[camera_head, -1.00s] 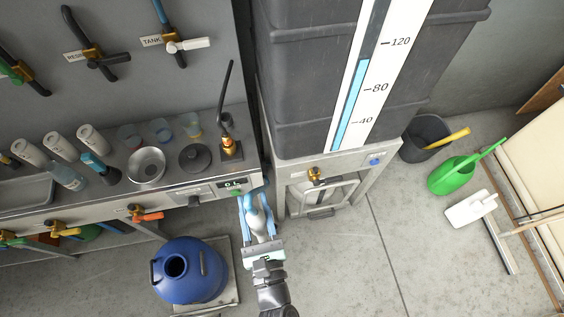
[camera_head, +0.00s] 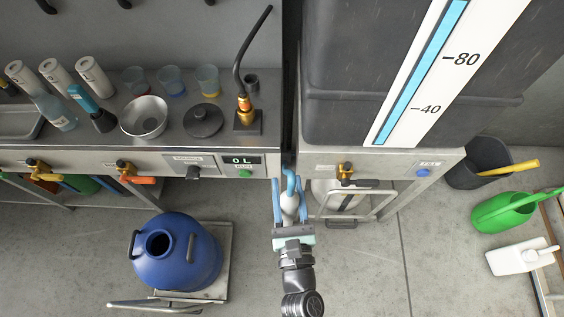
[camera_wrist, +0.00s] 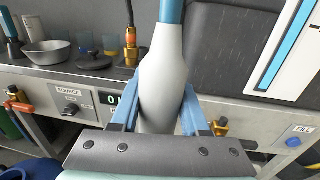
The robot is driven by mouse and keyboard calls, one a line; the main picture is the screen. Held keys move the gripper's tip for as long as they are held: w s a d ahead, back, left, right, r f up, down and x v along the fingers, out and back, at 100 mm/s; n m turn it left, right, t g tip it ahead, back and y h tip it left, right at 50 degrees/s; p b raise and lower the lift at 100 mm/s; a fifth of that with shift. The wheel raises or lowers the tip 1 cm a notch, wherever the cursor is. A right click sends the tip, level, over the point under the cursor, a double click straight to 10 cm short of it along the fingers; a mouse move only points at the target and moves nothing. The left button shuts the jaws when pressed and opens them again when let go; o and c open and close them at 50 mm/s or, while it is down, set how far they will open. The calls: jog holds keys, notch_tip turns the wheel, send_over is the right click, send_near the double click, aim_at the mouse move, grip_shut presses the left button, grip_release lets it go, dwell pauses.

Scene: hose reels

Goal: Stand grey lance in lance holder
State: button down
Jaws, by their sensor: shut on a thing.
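My gripper (camera_head: 289,213) is shut on the grey lance (camera_head: 289,203), a pale grey tapered body with a blue tube at its far end. In the wrist view the lance (camera_wrist: 162,80) stands between the blue fingers (camera_wrist: 158,115), its blue tube pointing up and away. In the head view the gripper is in front of the bench, near the gap between bench and tank. On the bench's right end, a black hose with a brass fitting (camera_head: 243,105) stands in a dark block.
The bench (camera_head: 150,160) carries a metal bowl (camera_head: 145,117), a dark lid (camera_head: 203,120), cups and bottles. A blue drum (camera_head: 177,252) stands on the floor at left. The large dark tank (camera_head: 350,70) is at right, with a bucket (camera_head: 475,165) and green can (camera_head: 505,212) beyond.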

jog(key=w+f+n+y+b, duration=0.1)
jog(key=w+f+b, duration=0.1)
jog(key=w+b, duration=0.3)
jog(key=w+a+f+n+y+b, duration=0.1)
jog(key=w+f+y+b, duration=0.1)
jog(key=w+b, duration=0.3)
jog(key=b, duration=0.4)
jog(key=shift+w+a+f+g+b, duration=0.2)
jog(key=shift+a+f+g+b, duration=0.1)
jog(key=shift+b, duration=0.1)
jog(key=shift+r, duration=0.1)
notch_tip(320, 180, down, 17)
jog(key=b, duration=1.4)
